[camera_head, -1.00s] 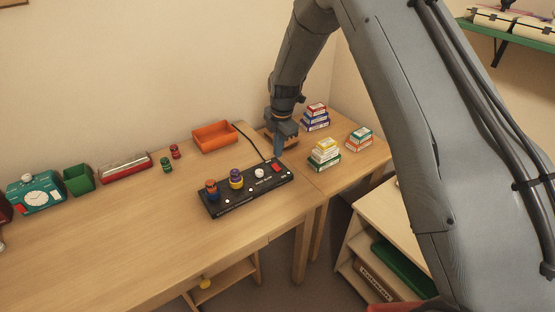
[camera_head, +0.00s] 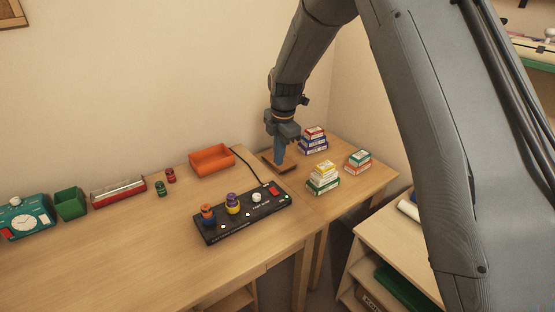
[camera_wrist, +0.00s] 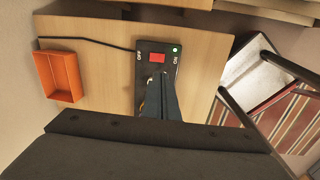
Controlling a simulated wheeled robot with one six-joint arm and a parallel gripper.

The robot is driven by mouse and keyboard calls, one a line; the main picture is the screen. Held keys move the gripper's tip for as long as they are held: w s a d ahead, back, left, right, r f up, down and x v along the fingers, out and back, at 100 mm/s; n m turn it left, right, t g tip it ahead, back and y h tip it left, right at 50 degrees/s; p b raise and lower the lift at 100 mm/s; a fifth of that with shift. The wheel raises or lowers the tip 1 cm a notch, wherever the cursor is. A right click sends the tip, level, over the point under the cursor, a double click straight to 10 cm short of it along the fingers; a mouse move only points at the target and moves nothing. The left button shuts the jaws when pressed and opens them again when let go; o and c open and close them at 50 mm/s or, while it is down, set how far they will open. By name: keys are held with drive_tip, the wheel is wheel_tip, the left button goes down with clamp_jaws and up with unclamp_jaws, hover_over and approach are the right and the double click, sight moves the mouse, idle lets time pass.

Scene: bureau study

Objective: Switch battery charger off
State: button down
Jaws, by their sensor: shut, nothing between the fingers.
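The battery charger (camera_head: 245,222) is a long black strip on the desk, with a red rocker switch (camera_head: 273,190) at its right end. In the wrist view the red switch (camera_wrist: 157,57) sits between the words OFF on the left and ON on the right. A small green light (camera_wrist: 175,50) glows by the ON word. An orange-and-blue battery (camera_head: 208,216) and a purple-and-yellow one (camera_head: 233,204) stand in the charger. My gripper (camera_head: 279,164) is shut and empty, pointing down, above and apart from the switch end. In the wrist view its fingertips (camera_wrist: 163,76) appear just below the switch.
An orange tray (camera_head: 212,160) stands behind the charger, near its black cable (camera_head: 248,167). Stacked small boxes (camera_head: 323,178) stand to the right. The front desk is clear.

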drive_tip(key=s+d+r+m, duration=0.1)
drive_tip(key=s+d+m, duration=0.5)
drive_tip(key=s+m, duration=0.2)
drive_tip(key=s+d+r+m+b, duration=0.1)
drive_tip(key=s+d+m, duration=0.5)
drive_tip(key=s, duration=0.6)
drive_tip(key=s+d+r+m, duration=0.1)
drive_tip(key=s+d+m, duration=0.4)
drive_tip(key=s+m, duration=0.5)
drive_tip(key=shift+d+r+h+b, duration=0.15)
drive_tip(key=shift+d+h+b, duration=0.15)
drive_tip(key=shift+d+h, duration=0.1)
